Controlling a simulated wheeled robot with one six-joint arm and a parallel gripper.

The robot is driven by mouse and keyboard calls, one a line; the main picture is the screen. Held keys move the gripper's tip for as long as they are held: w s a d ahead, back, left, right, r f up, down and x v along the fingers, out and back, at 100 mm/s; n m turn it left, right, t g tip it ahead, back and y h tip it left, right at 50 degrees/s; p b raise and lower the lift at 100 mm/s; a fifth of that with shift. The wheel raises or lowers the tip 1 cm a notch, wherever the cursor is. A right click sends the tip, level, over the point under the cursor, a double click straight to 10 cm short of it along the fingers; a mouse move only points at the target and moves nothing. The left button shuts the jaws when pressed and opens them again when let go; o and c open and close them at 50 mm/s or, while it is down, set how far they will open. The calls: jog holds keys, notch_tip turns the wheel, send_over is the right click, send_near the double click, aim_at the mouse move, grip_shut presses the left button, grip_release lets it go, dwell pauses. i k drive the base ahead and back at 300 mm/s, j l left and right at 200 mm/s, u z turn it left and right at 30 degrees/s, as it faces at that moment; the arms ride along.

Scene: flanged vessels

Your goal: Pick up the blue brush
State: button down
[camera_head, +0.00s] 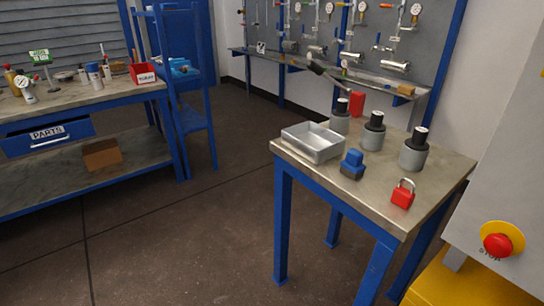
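A small blue block-shaped thing with a raised blue top and a darker lower part (352,165), which looks like the blue brush, stands on the metal-topped table (318,179) at the right. It sits just right of the shallow metal tray (313,143) and in front of the grey cylinders. Nothing holds it. My gripper does not show in this view.
Three grey cylinders with black and white tops (373,132) stand behind the brush. A red padlock (403,194) is at its right. A grey panel with a red stop button (497,244) is at the right edge. Open floor (190,235) lies left of the table.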

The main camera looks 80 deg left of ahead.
aim_at(352, 168)
jog(key=u, duration=2.1)
jog(key=z, duration=2.35)
jog(key=u, duration=2.35)
